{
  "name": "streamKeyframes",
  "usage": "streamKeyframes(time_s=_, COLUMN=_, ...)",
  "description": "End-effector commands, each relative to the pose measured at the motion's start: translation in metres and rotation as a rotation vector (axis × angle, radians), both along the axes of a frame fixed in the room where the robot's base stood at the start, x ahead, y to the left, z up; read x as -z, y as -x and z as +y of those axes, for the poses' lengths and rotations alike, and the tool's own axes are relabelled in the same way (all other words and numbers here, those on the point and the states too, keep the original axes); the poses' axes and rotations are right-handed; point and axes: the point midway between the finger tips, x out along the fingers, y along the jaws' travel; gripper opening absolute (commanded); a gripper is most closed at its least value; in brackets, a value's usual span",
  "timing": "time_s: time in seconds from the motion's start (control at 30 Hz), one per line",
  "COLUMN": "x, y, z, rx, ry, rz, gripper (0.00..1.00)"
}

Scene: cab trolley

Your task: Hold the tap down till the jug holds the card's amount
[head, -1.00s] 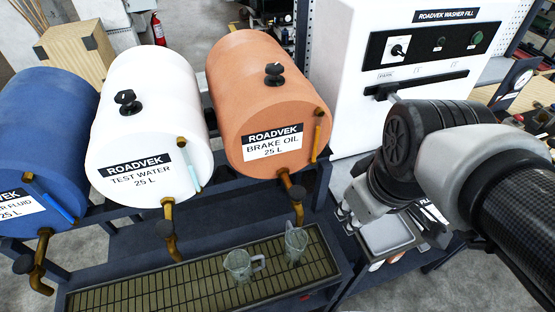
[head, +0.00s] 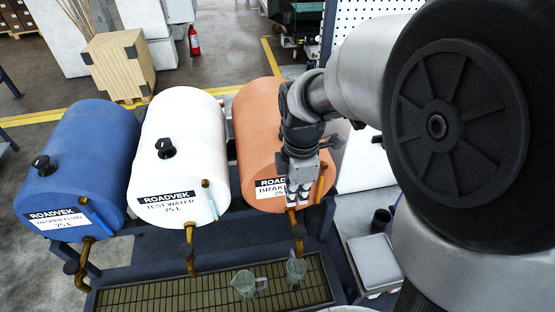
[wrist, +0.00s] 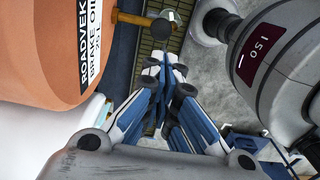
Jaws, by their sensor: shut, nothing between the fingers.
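My gripper (head: 298,200) is shut and empty, in front of the orange brake oil drum (head: 262,140) and just above its brass tap (head: 296,228). In the wrist view my closed fingers (wrist: 165,72) point toward the dark tap knob (wrist: 160,28); a small gap seems to separate them. A clear jug (head: 296,270) stands on the drip grate below this tap. A second clear jug (head: 244,284) stands to its left. I cannot make out the liquid level in either jug. I see no readable card with an amount.
A white test water drum (head: 180,140) and a blue washer fluid drum (head: 80,155) stand left of the orange one, each with a brass tap. The grate (head: 150,298) is bare at left. A grey flat-topped tray (head: 375,262) and dark cup (head: 381,220) sit at right.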

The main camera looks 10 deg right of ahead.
Motion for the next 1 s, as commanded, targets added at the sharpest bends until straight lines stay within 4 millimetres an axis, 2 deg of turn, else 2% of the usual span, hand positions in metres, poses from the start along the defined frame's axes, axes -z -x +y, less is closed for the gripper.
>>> streamKeyframes(time_s=0.27, x=0.009, y=0.001, z=0.000, rx=0.002, ry=0.000, rz=0.004, gripper=0.00)
streamKeyframes(time_s=0.37, x=0.023, y=0.001, z=0.000, rx=0.002, ry=0.000, rz=0.005, gripper=0.00)
streamKeyframes(time_s=0.8, x=0.113, y=0.002, z=0.000, rx=0.003, ry=0.000, rz=0.004, gripper=0.00)
streamKeyframes(time_s=1.0, x=0.134, y=0.001, z=0.000, rx=0.003, ry=0.000, rz=0.001, gripper=0.00)
